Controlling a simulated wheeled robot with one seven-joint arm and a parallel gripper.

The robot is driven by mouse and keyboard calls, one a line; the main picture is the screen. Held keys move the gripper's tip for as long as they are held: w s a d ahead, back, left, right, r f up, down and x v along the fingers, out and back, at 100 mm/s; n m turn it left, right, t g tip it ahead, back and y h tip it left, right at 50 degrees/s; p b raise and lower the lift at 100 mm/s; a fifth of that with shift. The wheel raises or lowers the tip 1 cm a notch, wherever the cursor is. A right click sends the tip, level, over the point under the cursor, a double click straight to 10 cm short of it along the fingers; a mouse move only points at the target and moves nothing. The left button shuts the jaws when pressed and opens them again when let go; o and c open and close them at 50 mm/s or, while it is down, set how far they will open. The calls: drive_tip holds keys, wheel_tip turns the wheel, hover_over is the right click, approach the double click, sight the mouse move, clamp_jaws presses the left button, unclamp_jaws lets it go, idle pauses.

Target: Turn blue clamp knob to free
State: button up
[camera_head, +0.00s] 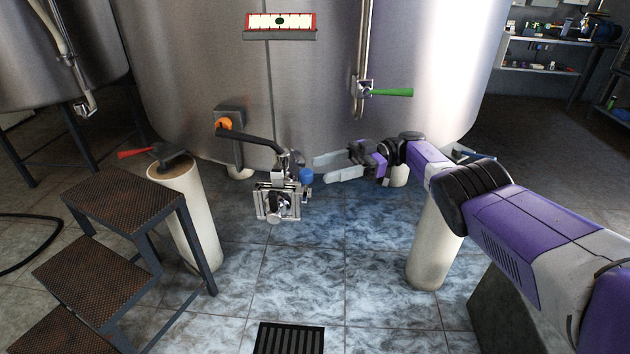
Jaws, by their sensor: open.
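The blue clamp knob (306,175) sits on the right side of a metal clamp assembly (279,198) at the lower front of the big steel tank. A dark handle with an orange hub (224,124) runs down from the tank toward the clamp. My gripper (316,170) reaches in from the right, its two light grey fingers spread and pointing left. The fingertips are close to the knob's right side. I cannot tell whether they touch it. The gap between the fingers is empty. The knob's marking, if any, is too small to read.
A green-handled valve (388,92) is above my gripper on the tank front. Another post (433,245) stands under my arm. The tiled floor around the drain grate (289,338) is open.

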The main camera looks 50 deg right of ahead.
drive_tip(key=shift+b+v, duration=0.7)
drive_tip(key=shift+v, duration=0.25)
